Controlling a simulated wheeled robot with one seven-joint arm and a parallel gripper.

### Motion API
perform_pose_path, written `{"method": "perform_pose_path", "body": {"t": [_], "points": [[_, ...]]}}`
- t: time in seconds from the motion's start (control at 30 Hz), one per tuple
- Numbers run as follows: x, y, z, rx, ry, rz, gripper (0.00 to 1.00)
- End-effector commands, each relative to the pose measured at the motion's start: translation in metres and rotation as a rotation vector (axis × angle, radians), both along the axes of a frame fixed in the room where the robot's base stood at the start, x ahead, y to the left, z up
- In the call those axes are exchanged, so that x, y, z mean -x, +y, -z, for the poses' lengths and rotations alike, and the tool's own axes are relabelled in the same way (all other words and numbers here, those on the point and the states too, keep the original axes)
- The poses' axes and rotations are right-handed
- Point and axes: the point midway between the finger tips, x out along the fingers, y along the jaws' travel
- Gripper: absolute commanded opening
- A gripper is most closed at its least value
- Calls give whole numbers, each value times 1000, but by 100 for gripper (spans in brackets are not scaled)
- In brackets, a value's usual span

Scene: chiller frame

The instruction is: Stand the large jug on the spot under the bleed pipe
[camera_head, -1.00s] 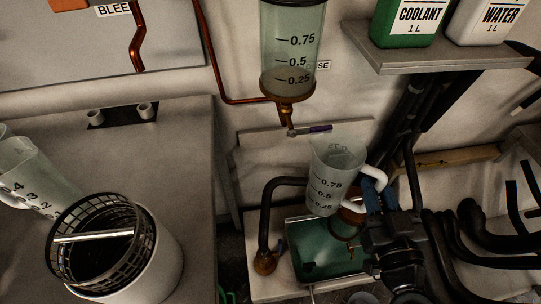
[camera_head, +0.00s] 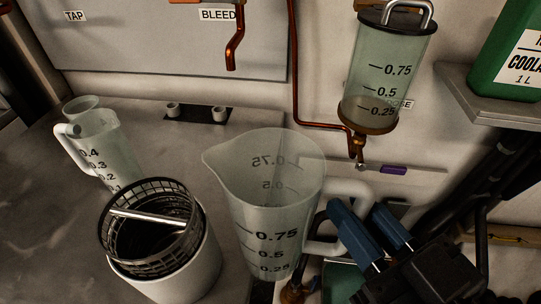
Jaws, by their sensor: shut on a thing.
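The large jug (camera_head: 272,215) is translucent, with marks to 0.75 and a white handle. It is upright or nearly so, held in the air in front of the counter's right edge. My gripper (camera_head: 368,236), with blue fingers, is shut on the jug's handle at its right side. The copper bleed pipe (camera_head: 236,45), beside the BLEED label (camera_head: 218,15), comes down the back wall and ends above the counter (camera_head: 60,200), left of and beyond the jug. I cannot make out a marked spot under it.
A white bucket with a black basket (camera_head: 150,230) stands left of the jug. A smaller jug (camera_head: 100,150) stands behind it. A dark plate with two pegs (camera_head: 195,113) is at the counter's back. The dosing cylinder (camera_head: 385,75) and a shelf (camera_head: 500,95) are at right.

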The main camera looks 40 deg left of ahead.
Motion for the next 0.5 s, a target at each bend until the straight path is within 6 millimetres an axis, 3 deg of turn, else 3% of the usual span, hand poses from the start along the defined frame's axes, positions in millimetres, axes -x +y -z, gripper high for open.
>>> {"method": "perform_pose_path", "body": {"t": [0.3,0.5], "points": [[-32,71,-3,-1,-2,-3,0],[-48,104,-2,0,-1,-1,0]]}}
